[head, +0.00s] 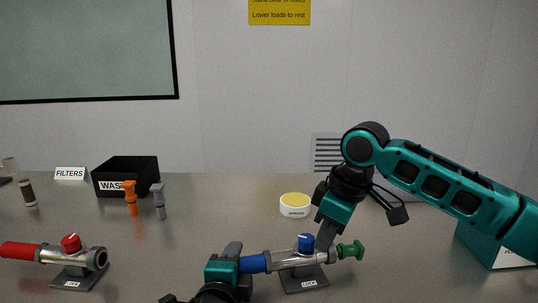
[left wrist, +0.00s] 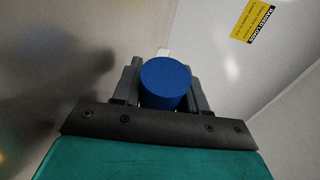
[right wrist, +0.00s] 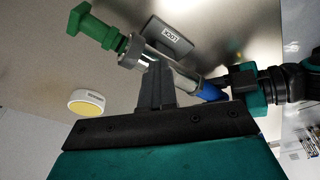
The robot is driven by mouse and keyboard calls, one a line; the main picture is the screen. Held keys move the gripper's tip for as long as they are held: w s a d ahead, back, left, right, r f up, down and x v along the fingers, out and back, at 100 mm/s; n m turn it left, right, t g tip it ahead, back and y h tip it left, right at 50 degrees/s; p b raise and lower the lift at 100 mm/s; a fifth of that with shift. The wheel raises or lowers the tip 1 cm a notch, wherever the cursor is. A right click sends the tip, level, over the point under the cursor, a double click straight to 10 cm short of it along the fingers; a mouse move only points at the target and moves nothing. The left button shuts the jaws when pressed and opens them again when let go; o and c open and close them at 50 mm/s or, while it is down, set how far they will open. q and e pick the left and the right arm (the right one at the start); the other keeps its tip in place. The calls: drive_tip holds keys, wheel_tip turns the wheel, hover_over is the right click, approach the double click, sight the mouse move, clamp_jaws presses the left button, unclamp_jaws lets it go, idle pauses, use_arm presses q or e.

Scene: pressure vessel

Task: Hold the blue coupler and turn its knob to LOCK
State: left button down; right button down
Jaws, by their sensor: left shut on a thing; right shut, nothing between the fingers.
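The blue coupler (head: 285,260) lies level on a dark stand labelled LOCK (head: 306,283). It has a clear metallic body, a blue knob (head: 306,242) on top and a green plug (head: 350,250) at its right end. My left gripper (head: 240,262) is shut on its blue end, whose round face (left wrist: 166,83) shows between the fingers in the left wrist view. My right gripper (head: 325,236) is shut and empty, its fingertips pointing down just right of the knob. In the right wrist view its closed fingers (right wrist: 157,85) overlap the body; I cannot tell whether they touch. The knob's marking is unreadable.
A red coupler (head: 50,254) on its own stand is at the left. A black WASTE bin (head: 126,176), orange (head: 130,197) and grey (head: 159,200) plugs stand behind. A white, yellow-topped disc (head: 295,205) lies behind the blue coupler. The table between the couplers is clear.

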drive_tip(key=shift+w+d, duration=0.2)
drive_tip(key=shift+w, duration=0.4)
drive_tip(key=shift+w, duration=0.25)
drive_tip(key=shift+d, duration=0.2)
drive_tip(key=shift+s+d+r, duration=0.1)
drive_tip(key=shift+d, duration=0.15)
drive_tip(key=shift+w+a+v, duration=0.1)
drive_tip(key=shift+a+v, duration=0.1)
drive_tip(key=shift+v, duration=0.75)
drive_tip(key=shift+w+a+v, duration=0.15)
drive_tip(key=shift+a+v, duration=0.05)
drive_tip(key=shift+v, duration=0.75)
drive_tip(key=shift+w+a+v, duration=0.1)
drive_tip(key=shift+a+v, duration=0.1)
drive_tip(key=shift+v, duration=0.75)
drive_tip(key=shift+r, duration=0.2)
drive_tip(key=shift+s, duration=0.1)
